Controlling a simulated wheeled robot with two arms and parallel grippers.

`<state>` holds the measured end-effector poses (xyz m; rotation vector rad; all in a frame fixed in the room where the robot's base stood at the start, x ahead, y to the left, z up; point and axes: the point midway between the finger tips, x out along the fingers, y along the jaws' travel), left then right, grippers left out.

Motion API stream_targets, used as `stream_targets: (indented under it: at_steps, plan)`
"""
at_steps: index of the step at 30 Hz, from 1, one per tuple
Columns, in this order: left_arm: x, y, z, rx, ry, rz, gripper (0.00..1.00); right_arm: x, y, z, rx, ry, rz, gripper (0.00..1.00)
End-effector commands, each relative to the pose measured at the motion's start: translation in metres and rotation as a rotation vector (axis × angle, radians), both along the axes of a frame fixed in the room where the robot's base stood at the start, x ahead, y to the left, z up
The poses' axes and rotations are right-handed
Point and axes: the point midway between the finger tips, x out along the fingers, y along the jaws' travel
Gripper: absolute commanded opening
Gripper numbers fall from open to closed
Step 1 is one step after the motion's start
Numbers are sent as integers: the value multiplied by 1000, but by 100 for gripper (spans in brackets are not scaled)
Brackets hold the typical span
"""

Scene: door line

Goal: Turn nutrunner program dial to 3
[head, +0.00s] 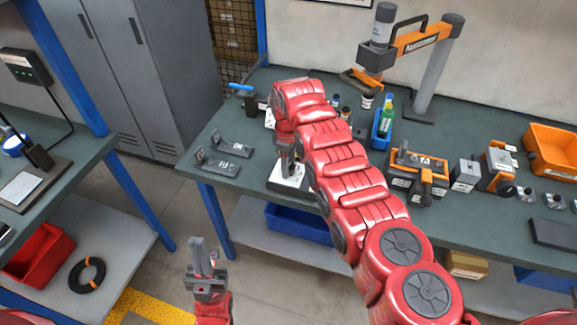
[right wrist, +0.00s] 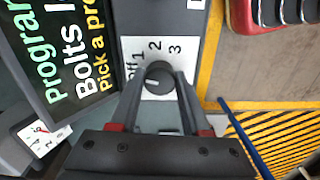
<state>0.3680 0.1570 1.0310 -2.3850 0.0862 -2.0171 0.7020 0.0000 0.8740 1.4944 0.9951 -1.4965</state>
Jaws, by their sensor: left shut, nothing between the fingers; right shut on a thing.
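The program dial (right wrist: 160,76) is a dark round knob on a white plate (right wrist: 173,48) marked off, 1, 2 and 3 in the right wrist view. My right gripper (right wrist: 159,82) is shut on this knob, one finger on each side. The knob's pointer cannot be made out, so its setting is unclear. In the head view my right gripper (head: 286,162) points down over the bench, and my arm hides much of the spot. My left gripper (head: 201,256) is shut and empty, pointing up in front of the bench.
A dark screen (right wrist: 65,45) with green, white and yellow text stands beside the dial. A gauge with a red needle (right wrist: 42,132) is at lower left. The orange nutrunner arm (head: 415,38) stands at the bench's back. Dark brackets (head: 225,167) lie on the bench's left end.

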Motion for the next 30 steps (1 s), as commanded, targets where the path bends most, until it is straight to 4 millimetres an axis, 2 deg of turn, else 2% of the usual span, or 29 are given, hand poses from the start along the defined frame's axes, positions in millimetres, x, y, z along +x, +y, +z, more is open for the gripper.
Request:
stream_targets:
  at_steps: [30]
  plan:
    - [0, 0, -55, 0, 0, 0, 0, 1, 1, -2, 1, -3, -960, 0]
